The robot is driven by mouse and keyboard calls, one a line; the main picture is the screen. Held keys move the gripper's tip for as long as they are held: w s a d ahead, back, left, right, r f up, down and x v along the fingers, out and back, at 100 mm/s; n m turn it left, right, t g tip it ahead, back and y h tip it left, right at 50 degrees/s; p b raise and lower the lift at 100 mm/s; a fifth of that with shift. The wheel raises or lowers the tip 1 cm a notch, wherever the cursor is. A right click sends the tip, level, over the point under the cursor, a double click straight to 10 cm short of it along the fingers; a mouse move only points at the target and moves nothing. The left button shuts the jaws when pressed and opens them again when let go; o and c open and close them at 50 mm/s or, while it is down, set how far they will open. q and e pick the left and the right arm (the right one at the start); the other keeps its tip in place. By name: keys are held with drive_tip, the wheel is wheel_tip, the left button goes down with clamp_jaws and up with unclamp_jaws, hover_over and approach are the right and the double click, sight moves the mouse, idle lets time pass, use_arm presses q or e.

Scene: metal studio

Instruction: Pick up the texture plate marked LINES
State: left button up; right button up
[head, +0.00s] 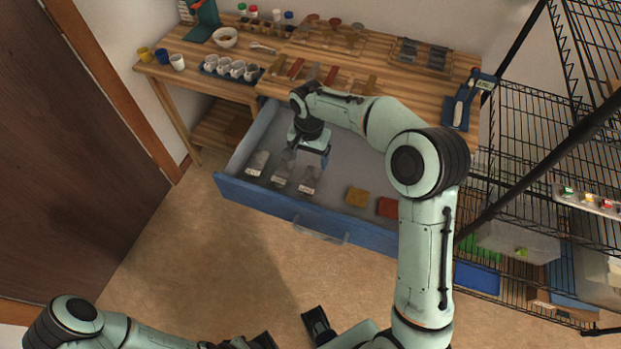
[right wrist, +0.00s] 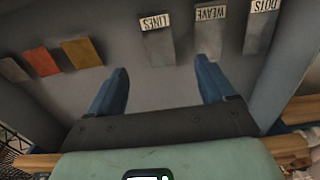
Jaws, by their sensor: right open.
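The texture plate marked LINES (right wrist: 158,45) is a grey strip with a white label, lying flat in the open drawer (head: 290,211). In the head view it is the rightmost of three grey plates (head: 308,181). The plate marked WEAVE (right wrist: 208,40) lies beside it, and the plate marked DOTS (right wrist: 261,32) lies beyond that. My right gripper (right wrist: 162,85) is open and empty above the drawer. In the right wrist view LINES lies ahead of the gap between its fingers, apart from them. My left gripper (head: 250,342) is at the bottom edge, partly cut off.
A yellow plate (head: 357,196) and an orange-red plate (head: 387,207) lie to the right in the drawer. The wooden table (head: 350,60) above the drawer carries cups, tools and more plates. A black wire shelf (head: 530,120) stands at the right. The floor in front is clear.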

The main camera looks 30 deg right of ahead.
sight(310, 182)
wheel_tip(310, 182, down, 10)
drive_tip(key=shift+s+r, duration=0.15)
drive_tip(key=shift+r, duration=0.1)
idle(0.3)
drive_tip(key=c, duration=1.2)
drive_tip(key=shift+o, duration=0.2)
drive_tip(key=shift+r, duration=0.1)
